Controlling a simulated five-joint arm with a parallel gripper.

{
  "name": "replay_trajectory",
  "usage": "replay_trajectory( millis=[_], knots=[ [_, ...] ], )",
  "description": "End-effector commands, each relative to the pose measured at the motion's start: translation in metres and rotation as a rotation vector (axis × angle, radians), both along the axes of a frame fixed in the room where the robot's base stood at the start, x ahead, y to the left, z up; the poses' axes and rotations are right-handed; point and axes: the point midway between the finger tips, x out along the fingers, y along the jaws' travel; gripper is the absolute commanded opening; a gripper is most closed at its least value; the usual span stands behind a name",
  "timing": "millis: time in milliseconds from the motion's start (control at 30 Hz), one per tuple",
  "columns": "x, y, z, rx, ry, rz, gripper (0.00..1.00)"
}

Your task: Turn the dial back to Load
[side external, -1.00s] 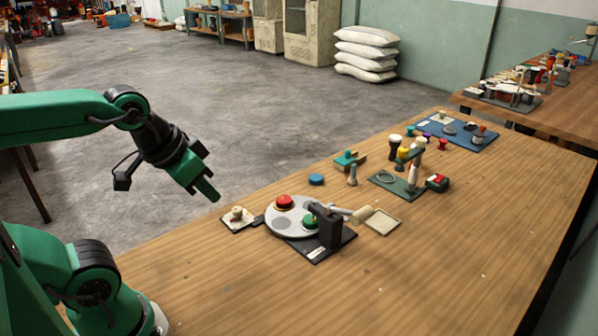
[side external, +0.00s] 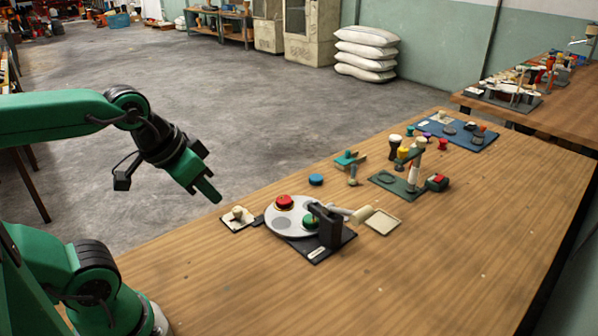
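A light grey round dial (side external: 279,225) lies flat on a dark base near the table's front left. A red-topped piece (side external: 284,202) and a green-topped piece (side external: 310,221) sit on it. A dark upright bracket (side external: 328,228) stands at its right edge and hides part of it. A small cream knob (side external: 237,213) on a pale plate is left of the dial. I cannot read any Load mark. My gripper (side external: 208,186) hangs in the air up and left of the dial, apart from everything. Its finger gap is not clear from this side.
A pale tray (side external: 383,223) sits right of the dial, with a cream cylinder (side external: 363,214) beside it. A blue disc (side external: 316,180), a green board (side external: 384,181) and a blue board (side external: 470,141) with small parts lie farther back. The table's right front is clear.

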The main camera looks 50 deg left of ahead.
Motion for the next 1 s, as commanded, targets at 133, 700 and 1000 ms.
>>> replay_trajectory(
  millis=[133, 700, 1000],
  knots=[
    [0.002, 0.001, 0.000, 0.006, 0.006, -0.006, 0.39],
    [0.063, 0.044, -0.014, 0.145, 0.172, -0.214, 0.49],
    [0.101, 0.083, -0.040, 0.196, 0.282, -0.375, 0.49]
  ],
)
